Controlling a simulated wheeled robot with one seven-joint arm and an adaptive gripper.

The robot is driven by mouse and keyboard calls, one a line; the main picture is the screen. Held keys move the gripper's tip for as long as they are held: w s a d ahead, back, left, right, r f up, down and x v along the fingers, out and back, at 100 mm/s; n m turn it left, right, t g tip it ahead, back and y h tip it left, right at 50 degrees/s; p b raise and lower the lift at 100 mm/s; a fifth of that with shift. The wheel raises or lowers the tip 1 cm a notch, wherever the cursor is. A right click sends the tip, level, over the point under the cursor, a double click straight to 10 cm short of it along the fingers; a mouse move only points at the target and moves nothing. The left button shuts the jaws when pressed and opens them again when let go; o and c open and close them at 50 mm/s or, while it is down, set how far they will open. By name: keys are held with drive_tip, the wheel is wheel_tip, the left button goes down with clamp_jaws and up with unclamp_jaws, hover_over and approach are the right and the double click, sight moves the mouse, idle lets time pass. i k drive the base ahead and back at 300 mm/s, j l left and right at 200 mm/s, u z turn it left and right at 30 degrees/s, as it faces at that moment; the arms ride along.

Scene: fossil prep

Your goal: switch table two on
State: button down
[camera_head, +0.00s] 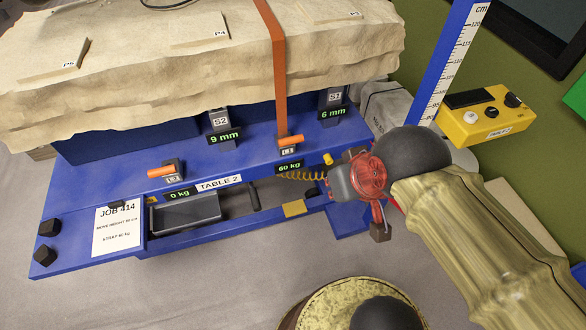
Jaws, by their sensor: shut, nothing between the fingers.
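Table two is a blue frame with a "TABLE 2" plate (219,184) on its front beam, bearing a large pale rock slab (130,60). A yellow control box (484,122), also labelled "TABLE 2", is at the right by the wall. It has a dark blank panel, a black knob (513,100) and small buttons. Whether any of them is on cannot be told. My gripper (345,185), red and grey, is shut and empty at the end of my arm, in front of the table's right end. It is left of and below the box, apart from it. Its fingertips are poorly visible.
A blue and white scale post (452,65) stands between slab and box. An orange strap (275,50) crosses the slab. Orange levers L1 (290,140) and L2 (161,172) stick out in front. A "JOB 414" sheet (117,230) hangs at left. Floor at lower left is clear.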

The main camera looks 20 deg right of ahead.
sight(511, 101)
drive_tip(key=z, duration=1.7)
